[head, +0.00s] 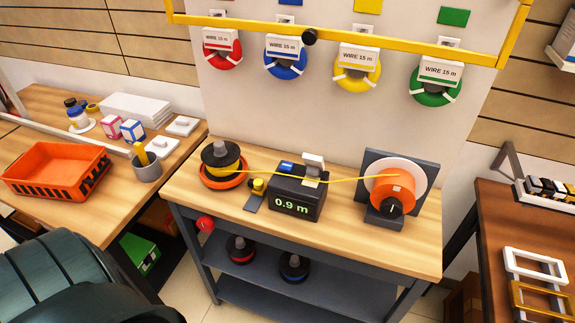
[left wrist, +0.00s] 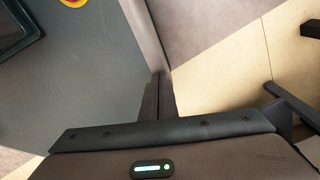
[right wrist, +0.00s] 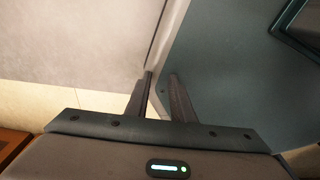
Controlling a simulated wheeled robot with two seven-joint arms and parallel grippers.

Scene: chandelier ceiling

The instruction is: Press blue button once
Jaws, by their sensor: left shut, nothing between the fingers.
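The measuring device (head: 296,195) is a dark box on the middle workbench, with a green display reading "0.9 m". A small blue button (head: 287,166) is on its top left. A yellow wire runs across the device from the spool (head: 221,158) on the left to the orange-hubbed winder (head: 393,188) on the right. Neither gripper shows in the head view. In the left wrist view my left gripper (left wrist: 158,80) is shut and empty. In the right wrist view my right gripper (right wrist: 160,75) is open with a gap between its fingers, empty. Neither wrist view shows the button.
The workbench (head: 345,245) has bare wood along its front. An orange crate (head: 57,170) and a grey cup (head: 147,167) stand on the left table. White and yellow frames (head: 535,266) lie on the right table.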

